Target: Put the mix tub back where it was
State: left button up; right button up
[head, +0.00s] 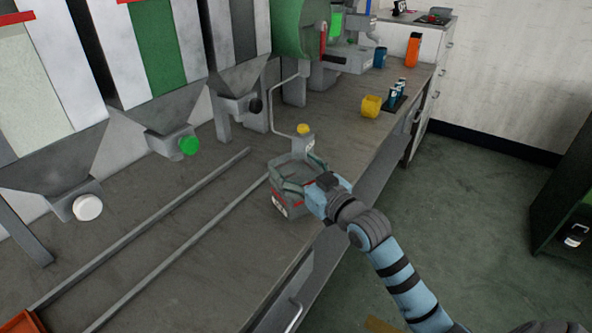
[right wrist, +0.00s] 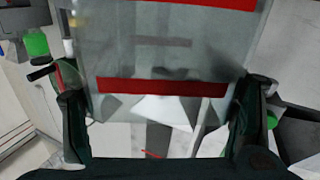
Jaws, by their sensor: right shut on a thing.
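The mix tub (head: 294,208) is a grey open-topped box with a red strip, at the middle of the bench near its front edge in the head view. My right gripper (head: 298,181) is shut on it, with the fingers at its sides. In the right wrist view the tub (right wrist: 165,62), pale with red bands, fills the space between the fingers of my right gripper (right wrist: 160,110). I cannot tell whether its base touches the bench. My left gripper is not in view.
Two parallel rails (head: 190,240) run along the bench (head: 225,270) to the tub's left. Hoppers with a white (head: 88,207), a green (head: 189,145) and a black knob stand behind. A small yellow-topped device (head: 303,142) stands just behind the tub. A yellow cup (head: 371,106) is further right.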

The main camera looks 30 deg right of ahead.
jog(key=o, duration=2)
jog(key=shift+r, duration=0.1)
jog(key=s+p, duration=0.2)
jog(key=s, duration=0.2)
jog(key=s+d+p, duration=0.1)
jog(key=s+p, duration=0.1)
jog(key=s, duration=0.2)
jog(key=s+p, duration=0.2)
jog(key=s, duration=0.2)
jog(key=shift+d, duration=0.4)
